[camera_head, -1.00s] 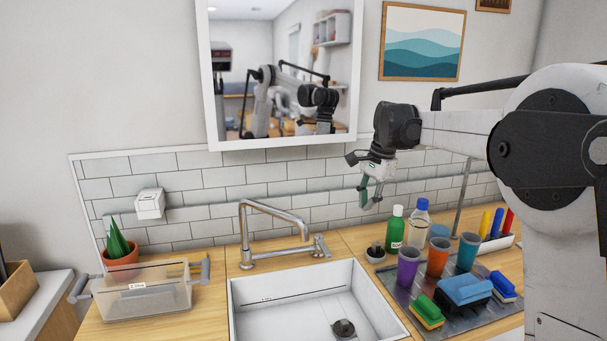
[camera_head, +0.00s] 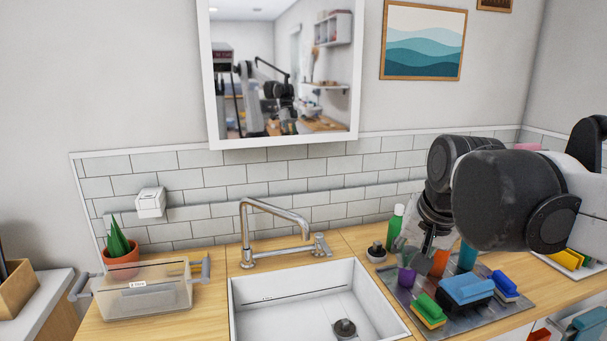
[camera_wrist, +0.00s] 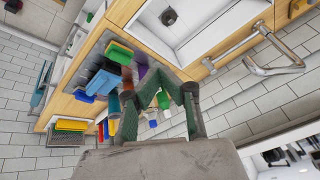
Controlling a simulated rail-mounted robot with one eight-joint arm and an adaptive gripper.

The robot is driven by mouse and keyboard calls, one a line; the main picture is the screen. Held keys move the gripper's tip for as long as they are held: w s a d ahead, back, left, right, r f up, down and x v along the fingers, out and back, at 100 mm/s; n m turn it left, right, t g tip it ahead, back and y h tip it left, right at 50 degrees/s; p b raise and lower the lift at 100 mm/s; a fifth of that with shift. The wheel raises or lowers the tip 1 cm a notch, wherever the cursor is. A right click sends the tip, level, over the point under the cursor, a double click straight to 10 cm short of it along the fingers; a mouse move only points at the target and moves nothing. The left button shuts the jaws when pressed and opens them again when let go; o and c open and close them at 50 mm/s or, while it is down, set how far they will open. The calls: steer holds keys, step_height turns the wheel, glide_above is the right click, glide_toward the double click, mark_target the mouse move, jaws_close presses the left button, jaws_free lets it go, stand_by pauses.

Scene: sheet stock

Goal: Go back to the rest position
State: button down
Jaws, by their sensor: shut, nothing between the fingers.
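My gripper (camera_wrist: 161,77) shows in the wrist view with its green fingers drawn together and nothing held. In the head view my gripper (camera_head: 408,256) hangs in front of the wall tiles above the left part of the metal tray, partly hidden by my wrist. It overlaps the purple cup (camera_head: 406,278) and orange cup (camera_head: 440,263) in the picture. Whether it touches them I cannot tell.
The metal tray (camera_head: 462,322) holds cups, a green-yellow sponge (camera_head: 428,311) and a blue sponge (camera_head: 466,289). A green bottle (camera_head: 394,228) stands behind. The sink (camera_head: 290,310), faucet (camera_head: 246,232) and clear bin (camera_head: 145,290) are to the left. Space above the sink is free.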

steer(key=s+f+n+t, duration=0.1)
steer(key=s+f+n, duration=0.1)
steer(key=s+f, duration=0.2)
steer(key=s+d+f+n+t, duration=0.1)
steer(key=s+f, duration=0.4)
steer(key=s, duration=0.4)
steer(key=shift+s+n+h, duration=0.15)
steer(key=shift+n+h, duration=0.15)
steer(key=shift+n, duration=0.1)
